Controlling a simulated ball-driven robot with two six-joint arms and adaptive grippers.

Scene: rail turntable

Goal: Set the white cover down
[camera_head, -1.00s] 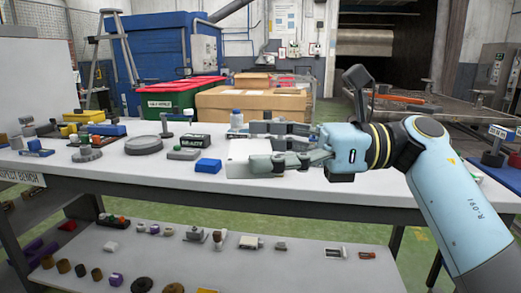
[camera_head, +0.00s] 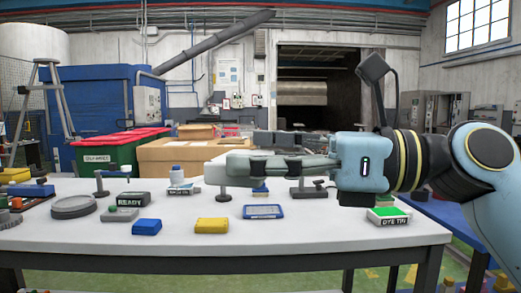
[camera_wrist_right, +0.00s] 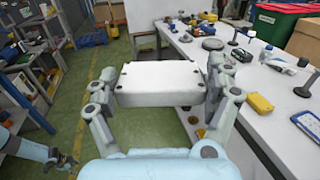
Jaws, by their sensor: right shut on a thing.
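The white cover (camera_wrist_right: 160,82) is a flat box-like piece with small dark corner spots. My right gripper (camera_wrist_right: 162,92) has a finger on each side of it and is shut on it. In the head view the cover (camera_head: 215,172) juts left from the right gripper (camera_head: 258,155), seen nearly edge-on and partly hidden by the fingers.
A yellow box (camera_head: 211,226), a blue box (camera_head: 146,227), a blue-framed panel (camera_head: 263,211) and a READY block (camera_head: 129,199) stand on the bench. A DYE TIN block (camera_head: 388,216) is at the right. The bench's front strip is fairly clear.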

